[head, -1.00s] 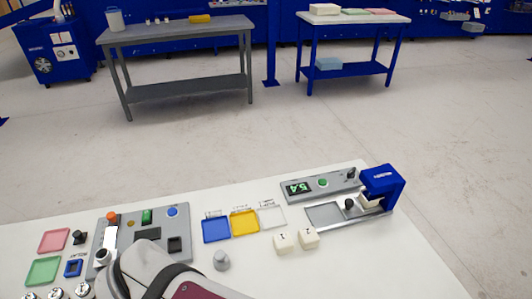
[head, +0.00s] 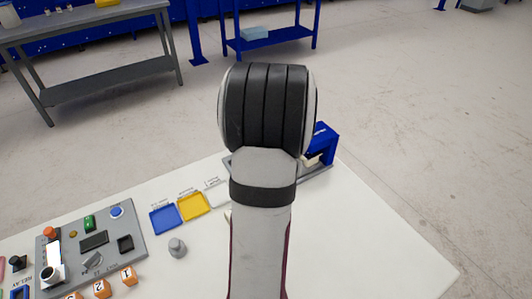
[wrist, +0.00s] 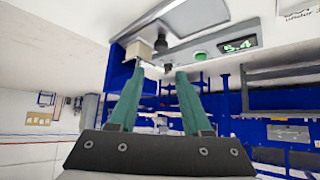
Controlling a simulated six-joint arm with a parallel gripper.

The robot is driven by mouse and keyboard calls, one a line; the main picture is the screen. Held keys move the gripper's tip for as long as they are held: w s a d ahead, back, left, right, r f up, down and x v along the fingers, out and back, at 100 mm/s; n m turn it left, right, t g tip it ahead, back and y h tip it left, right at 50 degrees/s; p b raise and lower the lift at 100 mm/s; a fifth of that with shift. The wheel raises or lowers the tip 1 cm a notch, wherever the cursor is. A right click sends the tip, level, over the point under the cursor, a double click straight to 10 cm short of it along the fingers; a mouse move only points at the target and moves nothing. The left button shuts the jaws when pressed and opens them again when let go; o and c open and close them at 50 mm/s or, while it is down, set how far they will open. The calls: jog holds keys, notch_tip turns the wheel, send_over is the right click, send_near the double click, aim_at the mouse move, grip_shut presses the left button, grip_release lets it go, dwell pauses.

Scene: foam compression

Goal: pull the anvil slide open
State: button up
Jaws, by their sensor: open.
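The blue press frame (head: 323,141) stands near the table's far right edge, partly hidden behind my arm in the head view. A cream block (wrist: 138,50) sits at the press in the wrist view. Beside it a black knob (wrist: 162,45) stands near the grey slide plate (wrist: 195,16). My gripper (wrist: 161,71) is open and empty, with its two teal fingers pointing towards the press and knob. The fingertips look apart from the knob, though the exact distance is unclear. My arm hides the gripper and most of the slide in the head view.
A control panel with a green button (wrist: 200,56) and a 5.4 display (wrist: 238,45) lies alongside the slide. A blue tray (head: 165,220), a yellow tray (head: 194,205) and a grey knob-shaped piece (head: 177,247) lie left of my arm. The table's right front is clear.

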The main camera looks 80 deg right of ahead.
jog(key=x, duration=1.4)
jog(key=shift+d+f, duration=0.25)
jog(key=shift+f, duration=0.05)
jog(key=shift+c, duration=0.3)
grip_shut()
